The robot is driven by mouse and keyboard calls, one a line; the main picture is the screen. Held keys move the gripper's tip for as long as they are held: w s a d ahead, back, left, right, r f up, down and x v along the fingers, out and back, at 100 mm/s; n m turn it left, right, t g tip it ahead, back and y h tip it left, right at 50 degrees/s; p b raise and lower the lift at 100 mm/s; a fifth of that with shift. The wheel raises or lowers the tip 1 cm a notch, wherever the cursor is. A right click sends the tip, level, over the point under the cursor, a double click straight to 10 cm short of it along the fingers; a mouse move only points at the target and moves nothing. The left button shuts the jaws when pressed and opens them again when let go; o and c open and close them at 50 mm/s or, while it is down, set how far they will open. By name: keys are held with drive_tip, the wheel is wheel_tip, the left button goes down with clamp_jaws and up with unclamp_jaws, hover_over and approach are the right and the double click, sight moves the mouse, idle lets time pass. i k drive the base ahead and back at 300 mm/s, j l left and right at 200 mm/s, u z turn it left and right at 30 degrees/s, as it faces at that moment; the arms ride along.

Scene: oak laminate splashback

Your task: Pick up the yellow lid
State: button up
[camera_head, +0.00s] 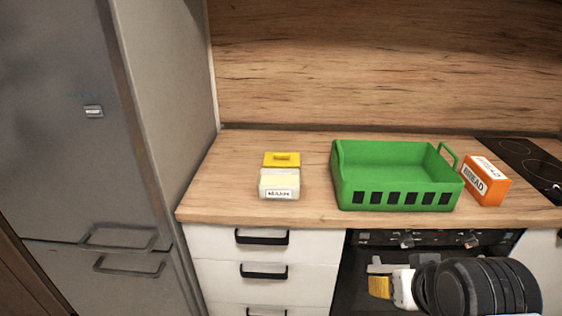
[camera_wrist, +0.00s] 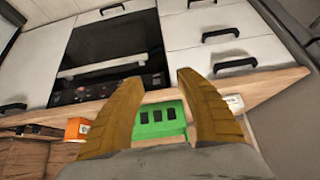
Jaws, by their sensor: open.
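The yellow lid (camera_head: 282,159) is on the wooden counter, left of centre in the head view, with a small darker handle or recess in its middle. It sits directly behind a cream labelled tub (camera_head: 279,184); I cannot tell whether the two touch. My gripper (camera_head: 379,286) is low in front of the oven, below the counter edge and well to the right of the lid. In the wrist view its two ribbed yellow-brown fingers (camera_wrist: 154,80) are spread wide with nothing between them. The lid cannot be made out in the wrist view.
A green basket (camera_head: 398,198) stands right of the tub, with an orange box (camera_head: 486,181) beside it and a black hob (camera_head: 528,163) farther right. A grey fridge (camera_head: 70,130) bounds the left. Counter around the lid's left side is clear.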

sight(272, 160)
drive_tip(key=i+j+u, duration=0.2)
drive_tip(key=i+j, duration=0.15)
drive_tip(key=i+j+u, duration=0.15)
drive_tip(key=i, duration=0.45)
drive_tip(key=i+j+u, duration=0.2)
drive_tip(key=i, duration=0.25)
drive_tip(key=j, duration=0.1)
